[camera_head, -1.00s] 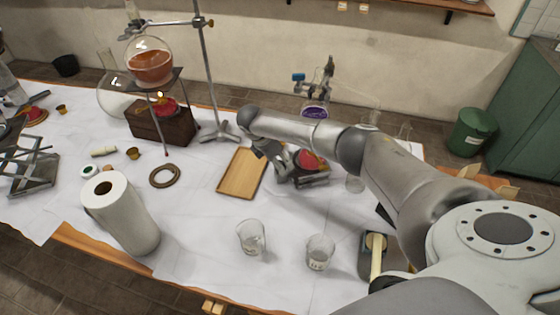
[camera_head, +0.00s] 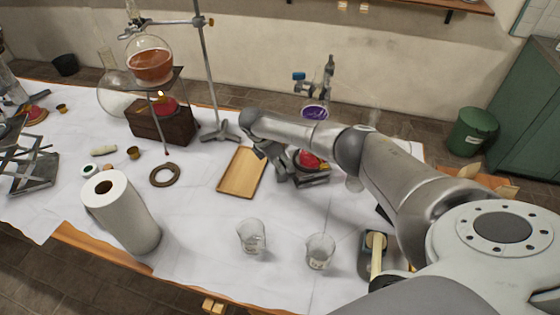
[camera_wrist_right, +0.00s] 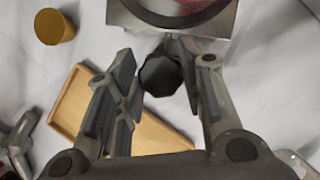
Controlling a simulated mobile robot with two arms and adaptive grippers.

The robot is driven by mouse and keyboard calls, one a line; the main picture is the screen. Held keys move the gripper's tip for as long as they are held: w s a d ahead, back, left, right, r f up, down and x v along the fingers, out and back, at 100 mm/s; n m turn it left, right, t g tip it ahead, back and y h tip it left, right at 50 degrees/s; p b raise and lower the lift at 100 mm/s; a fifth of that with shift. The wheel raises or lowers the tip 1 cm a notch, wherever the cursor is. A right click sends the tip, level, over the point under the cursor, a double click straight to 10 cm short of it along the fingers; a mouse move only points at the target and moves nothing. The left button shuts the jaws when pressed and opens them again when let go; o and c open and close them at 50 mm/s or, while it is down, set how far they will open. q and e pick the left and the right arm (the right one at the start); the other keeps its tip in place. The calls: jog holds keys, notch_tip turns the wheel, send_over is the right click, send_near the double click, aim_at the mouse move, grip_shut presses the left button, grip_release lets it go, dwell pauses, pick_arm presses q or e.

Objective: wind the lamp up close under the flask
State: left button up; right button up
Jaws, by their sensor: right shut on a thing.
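The lamp with a red body (camera_head: 312,161) sits on a small metal jack (camera_head: 314,180) in the head view, partly behind my right arm. The flask with purple liquid (camera_head: 315,112) hangs above it, with a visible gap between lamp and flask. My right gripper (camera_head: 281,174) is at the left side of the jack. In the right wrist view my right gripper (camera_wrist_right: 158,88) is shut on a dark faceted knob (camera_wrist_right: 161,75), in front of the jack's plate (camera_wrist_right: 130,14). The lamp's red edge (camera_wrist_right: 193,3) shows at the top there. My left gripper is not in view.
A wooden tray (camera_head: 241,173) lies just left of my right gripper. Two beakers (camera_head: 251,238) stand in front, and a paper roll (camera_head: 128,215) at the left. A stand with an orange flask (camera_head: 149,66) is behind left. The white cloth between tray and beakers is clear.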

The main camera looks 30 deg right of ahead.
jog(key=shift+f+m, duration=0.1)
jog(key=shift+m, duration=0.2)
jog(key=shift+f+m+g+b, duration=0.1)
jog(key=shift+m+g+b, duration=0.3)
jog(key=shift+m+b, duration=0.45)
jog(key=m+g+b, duration=0.1)
jog(key=m+b, duration=0.1)
jog(key=shift+f+m+y, duration=0.1)
jog(key=shift+m+y, duration=0.25)
jog(key=shift+y, duration=0.05)
jog(key=m+g+b, duration=0.1)
jog(key=m+b, duration=0.2)
jog(key=shift+y, duration=0.3)
jog(key=shift+o, duration=0.2)
jog(key=shift+w+r+m+g+b, duration=0.1)
jog(key=shift+r+m+g+b, duration=0.15)
jog(key=shift+m+b, duration=0.85)
jog(key=o, duration=1)
jog(key=shift+d, duration=0.1)
